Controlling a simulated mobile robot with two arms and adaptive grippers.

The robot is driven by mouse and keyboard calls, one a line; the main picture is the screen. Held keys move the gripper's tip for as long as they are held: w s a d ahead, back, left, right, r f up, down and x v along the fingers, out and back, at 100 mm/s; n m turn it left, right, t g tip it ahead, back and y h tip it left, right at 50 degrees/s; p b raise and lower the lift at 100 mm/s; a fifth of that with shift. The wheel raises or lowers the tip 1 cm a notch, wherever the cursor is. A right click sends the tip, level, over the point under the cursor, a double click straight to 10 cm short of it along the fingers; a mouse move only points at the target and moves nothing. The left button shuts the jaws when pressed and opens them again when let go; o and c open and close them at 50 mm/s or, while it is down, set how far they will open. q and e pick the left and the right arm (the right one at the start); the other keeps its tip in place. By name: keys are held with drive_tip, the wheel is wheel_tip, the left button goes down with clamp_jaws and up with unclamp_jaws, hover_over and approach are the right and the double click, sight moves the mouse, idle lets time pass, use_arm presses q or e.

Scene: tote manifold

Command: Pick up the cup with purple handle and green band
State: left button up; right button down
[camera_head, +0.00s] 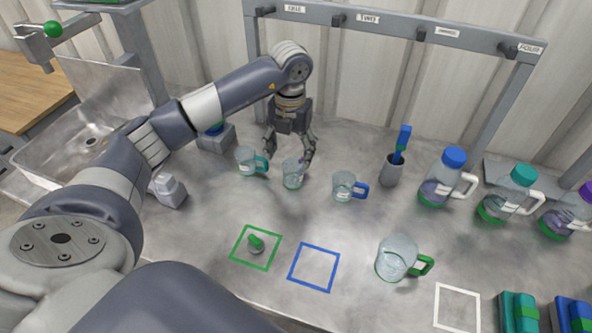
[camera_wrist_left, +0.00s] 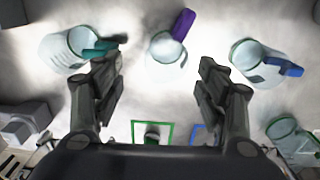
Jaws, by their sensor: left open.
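The cup with the purple handle (camera_wrist_left: 164,48) is clear glass. It stands ahead of my fingers in the left wrist view, its purple handle toward the upper right. In the head view this cup (camera_head: 293,174) is the middle one of three small cups on the metal counter, and its handle is hidden there. My left gripper (camera_head: 290,153) is open and empty, pointing down just above and behind the cup. In the left wrist view the open fingers (camera_wrist_left: 159,70) are apart, with the cup between and beyond them. My right gripper is not in view.
A teal-handled cup (camera_head: 246,160) stands close left, a blue-handled cup (camera_head: 344,187) close right. A larger green-handled jug (camera_head: 396,258) stands nearer the front. A grey holder (camera_head: 391,172), several bottles and a rack (camera_head: 390,23) are right and behind. Green and blue outlined squares lie in front.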

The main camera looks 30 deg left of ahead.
sight(292, 168)
use_arm(q)
drive_tip(key=f, duration=0.1)
drive_tip(key=f+p, duration=0.1)
drive_tip(key=f, duration=0.1)
drive_tip(key=f+p, duration=0.1)
drive_tip(key=f, duration=0.1)
drive_tip(key=shift+s+d, duration=0.2)
drive_tip(key=shift+d, duration=0.2)
drive_tip(key=shift+f, duration=0.2)
drive_tip(key=c, duration=1.2)
drive_tip(key=shift+o, duration=0.2)
drive_tip(key=shift+w+r, duration=0.1)
drive_tip(key=shift+r, duration=0.05)
